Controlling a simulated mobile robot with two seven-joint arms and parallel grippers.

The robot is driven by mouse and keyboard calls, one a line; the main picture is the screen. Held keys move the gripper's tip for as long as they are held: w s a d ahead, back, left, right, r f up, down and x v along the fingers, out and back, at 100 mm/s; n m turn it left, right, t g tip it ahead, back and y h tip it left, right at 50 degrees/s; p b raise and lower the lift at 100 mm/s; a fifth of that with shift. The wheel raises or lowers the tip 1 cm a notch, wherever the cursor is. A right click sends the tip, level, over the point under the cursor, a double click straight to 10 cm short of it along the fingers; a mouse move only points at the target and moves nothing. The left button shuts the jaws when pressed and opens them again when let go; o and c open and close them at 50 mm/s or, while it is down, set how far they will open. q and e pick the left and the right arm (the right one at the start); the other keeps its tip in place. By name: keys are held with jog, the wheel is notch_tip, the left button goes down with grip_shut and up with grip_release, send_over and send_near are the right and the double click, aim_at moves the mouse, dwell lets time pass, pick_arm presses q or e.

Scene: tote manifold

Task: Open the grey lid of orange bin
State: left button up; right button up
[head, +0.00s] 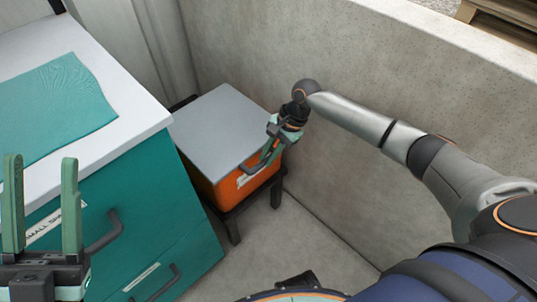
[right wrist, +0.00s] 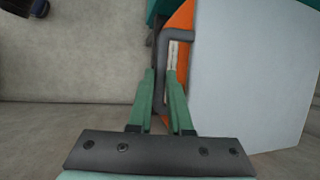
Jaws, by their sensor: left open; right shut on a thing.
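The orange bin (head: 232,189) stands on a dark stand in the corner by the concrete wall. Its flat grey lid (head: 217,127) lies over the top and looks closed. A dark grey handle (head: 251,169) sticks out at the lid's front edge. My right gripper (head: 268,153) is at this edge, shut on the handle. In the right wrist view the handle (right wrist: 164,52) passes between the fingers, with the lid (right wrist: 250,70) to the right and a strip of orange bin (right wrist: 180,20) beside it. My left gripper (head: 41,165) is open and empty at the lower left, before the teal cabinet.
A teal drawer cabinet (head: 150,225) with a white top (head: 140,110) stands close to the bin's left. A teal cloth (head: 60,100) lies on it. The concrete wall (head: 330,70) runs behind and right of the bin. The floor (head: 275,235) in front is clear.

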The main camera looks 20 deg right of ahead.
grip_shut()
dwell(0.8)
